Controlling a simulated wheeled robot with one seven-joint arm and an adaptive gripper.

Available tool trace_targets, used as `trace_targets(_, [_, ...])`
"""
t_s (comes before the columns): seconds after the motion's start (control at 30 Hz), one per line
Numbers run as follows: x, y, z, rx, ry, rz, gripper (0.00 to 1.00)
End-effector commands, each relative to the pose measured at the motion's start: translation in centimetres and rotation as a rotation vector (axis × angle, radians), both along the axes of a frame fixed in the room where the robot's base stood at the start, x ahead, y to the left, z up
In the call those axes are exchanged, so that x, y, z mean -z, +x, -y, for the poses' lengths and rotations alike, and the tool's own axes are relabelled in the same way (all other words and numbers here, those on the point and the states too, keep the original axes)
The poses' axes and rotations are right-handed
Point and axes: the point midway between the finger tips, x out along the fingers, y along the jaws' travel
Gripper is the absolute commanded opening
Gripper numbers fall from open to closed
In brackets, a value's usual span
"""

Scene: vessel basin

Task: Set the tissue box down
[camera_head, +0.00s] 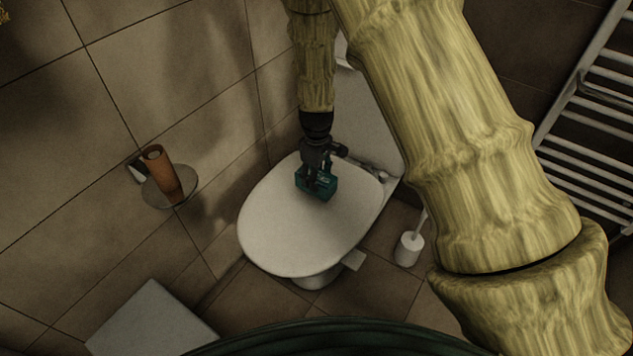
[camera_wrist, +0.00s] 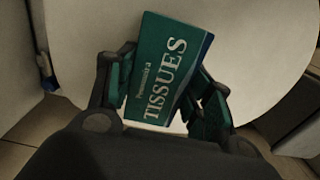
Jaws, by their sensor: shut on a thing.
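The tissue box (camera_head: 324,187) is a small dark green box, seen over the closed white toilet lid (camera_head: 290,230) near its back right part. In the wrist view, the tissue box (camera_wrist: 165,65) shows its green face with "TISSUES" in pale letters, turned at a slant. My gripper (camera_head: 317,180) reaches down from above and is shut on the box. In the wrist view the two fingers of my gripper (camera_wrist: 165,100) press on the box from both sides. I cannot tell whether the underside of the box touches the lid.
A toilet brush in a white holder (camera_head: 409,248) stands on the floor right of the toilet. A towel rail (camera_head: 590,120) is at right. The front of the lid is clear.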

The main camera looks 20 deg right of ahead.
Motion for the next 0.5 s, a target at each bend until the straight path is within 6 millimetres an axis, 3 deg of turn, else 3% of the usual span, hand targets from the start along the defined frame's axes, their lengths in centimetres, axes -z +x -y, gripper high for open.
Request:
trace_targets(0.2, [2.6, -0.1, 0.0, 0.001, 0.000, -0.001, 0.26])
trace_targets(0.5, [2.7, -0.1, 0.0, 0.001, 0.000, 0.000, 0.26])
